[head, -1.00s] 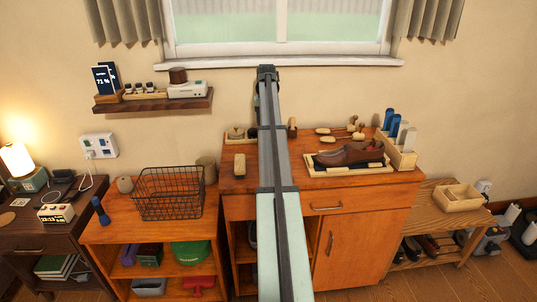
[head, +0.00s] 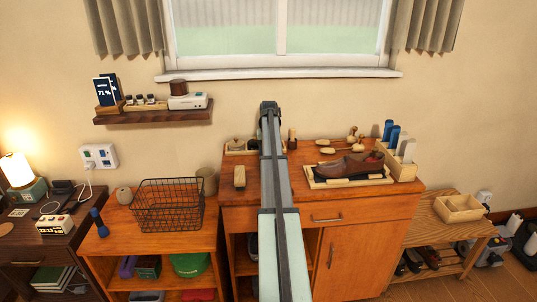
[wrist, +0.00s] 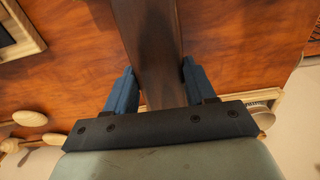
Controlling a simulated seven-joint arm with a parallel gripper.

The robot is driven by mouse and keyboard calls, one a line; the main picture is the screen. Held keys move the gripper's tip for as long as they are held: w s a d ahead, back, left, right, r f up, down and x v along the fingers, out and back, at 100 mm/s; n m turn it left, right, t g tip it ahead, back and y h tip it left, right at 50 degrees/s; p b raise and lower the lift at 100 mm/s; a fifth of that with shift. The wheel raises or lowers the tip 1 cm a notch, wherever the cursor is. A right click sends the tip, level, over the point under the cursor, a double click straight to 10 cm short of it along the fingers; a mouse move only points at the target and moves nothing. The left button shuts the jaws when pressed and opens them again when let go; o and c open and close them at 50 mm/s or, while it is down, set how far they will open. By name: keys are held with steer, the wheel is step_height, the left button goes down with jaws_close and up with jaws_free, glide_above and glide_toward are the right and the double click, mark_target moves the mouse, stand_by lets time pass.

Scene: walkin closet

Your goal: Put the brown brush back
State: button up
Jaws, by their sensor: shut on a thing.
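In the wrist view my gripper (wrist: 155,72) has its two blue fingers closed on the sides of a dark brown bar-shaped thing, which I take to be the brown brush (wrist: 148,35). It runs up out of the top of the picture, so its far end is hidden, as are any bristles. It is over the orange wooden cabinet top (wrist: 235,60); I cannot tell whether it touches it. In the head view my arm hides the gripper's fingers and the brush. A shallow wooden tray with a tin (head: 237,146) is at the cabinet's back left, partly behind my arm.
A tray with a brown shoe (head: 350,168) is right of my arm. Light wooden brushes (head: 328,151) lie behind it, with a box of blue and white items (head: 398,160) beside. A pale block-shaped brush (head: 239,177) is left. A wire basket (head: 168,207) stands further left.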

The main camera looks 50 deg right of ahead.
steer(key=shift+f, duration=0.6)
steer(key=o, duration=1)
steer(key=shift+r, duration=0.1)
step_height(320, 180, up, 13)
steer(key=shift+s, duration=0.1)
steer(key=shift+o, duration=0.6)
